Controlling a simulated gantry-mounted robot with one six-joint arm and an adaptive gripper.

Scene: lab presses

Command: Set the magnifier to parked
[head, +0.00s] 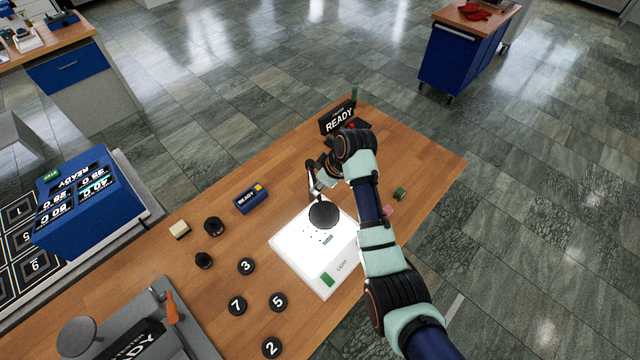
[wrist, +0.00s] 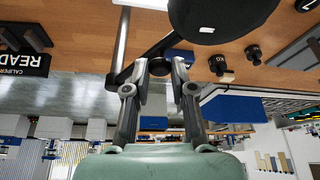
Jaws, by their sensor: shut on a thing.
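The magnifier has a round dark head (head: 323,214) that hangs over the lit white light box (head: 338,278). In the wrist view its head (wrist: 225,18) is at the top, joined by a dark arm (wrist: 150,50) to an upright metal post (wrist: 121,48). My gripper (head: 318,172) is beside the post, at the back of the light box. In the wrist view my gripper (wrist: 160,75) is shut on a dark rounded part of the magnifier arm, between the head and the post. The exact contact is partly hidden by the fingers.
A caliper display reading READY (head: 338,118) stands at the far table end. A small green piece (head: 400,194) lies to the right.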

